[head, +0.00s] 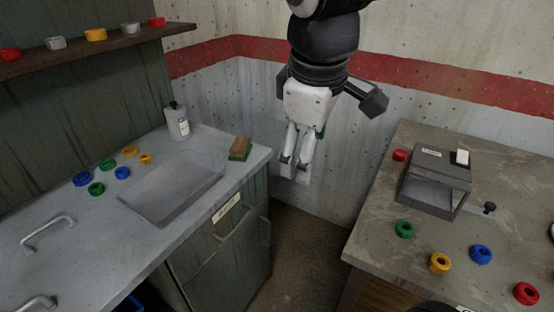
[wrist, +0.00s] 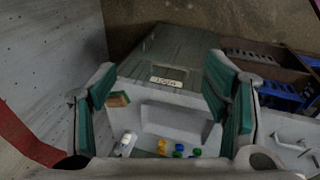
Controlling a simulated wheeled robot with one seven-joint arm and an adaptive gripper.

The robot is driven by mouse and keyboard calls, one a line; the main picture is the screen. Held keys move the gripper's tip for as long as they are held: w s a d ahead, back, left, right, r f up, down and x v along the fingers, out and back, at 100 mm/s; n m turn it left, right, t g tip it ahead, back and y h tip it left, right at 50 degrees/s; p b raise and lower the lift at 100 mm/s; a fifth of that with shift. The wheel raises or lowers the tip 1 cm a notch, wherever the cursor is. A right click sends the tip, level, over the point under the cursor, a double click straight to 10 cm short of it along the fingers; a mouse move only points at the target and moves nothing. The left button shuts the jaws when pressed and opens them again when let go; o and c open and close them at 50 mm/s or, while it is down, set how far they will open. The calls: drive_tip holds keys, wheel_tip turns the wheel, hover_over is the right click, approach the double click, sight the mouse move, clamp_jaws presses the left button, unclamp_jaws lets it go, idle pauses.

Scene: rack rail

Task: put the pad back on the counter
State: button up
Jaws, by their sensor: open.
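The pad (head: 240,148), a small block with a brown top and a green underside, lies on the grey counter (head: 208,207), near its right edge beside the sink. It also shows in the wrist view (wrist: 118,99), near my left finger. My gripper (head: 295,173) hangs fingers down, right of the pad and apart from it, over the gap between the counter and the right-hand table. In the wrist view my gripper (wrist: 158,68) has its green-lined fingers wide apart, with nothing held between them.
A white bottle (head: 177,121) stands behind the sink (head: 172,188). Several coloured rings (head: 107,164) lie left of the sink. A wall shelf (head: 90,50) holds more rings. The right-hand table (head: 385,240) carries a dark box (head: 436,180) and several rings.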

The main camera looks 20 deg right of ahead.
drive_tip(key=s+f+m, duration=0.2)
drive_tip(key=s+m, duration=0.2)
drive_tip(key=s, duration=0.2)
drive_tip(key=s+a+f+m+y, duration=0.1)
drive_tip(key=s+f+m, duration=0.1)
drive_tip(key=s+m, duration=0.2)
drive_tip(key=s, duration=0.2)
drive_tip(key=shift+s+f, duration=0.3)
drive_tip(key=shift+s, duration=0.05)
drive_tip(key=shift+a, duration=0.1)
wheel_tip(320, 180, up, 6)
drive_tip(key=t+p, duration=0.1)
drive_tip(key=p, duration=0.4)
drive_tip(key=shift+r, duration=0.2)
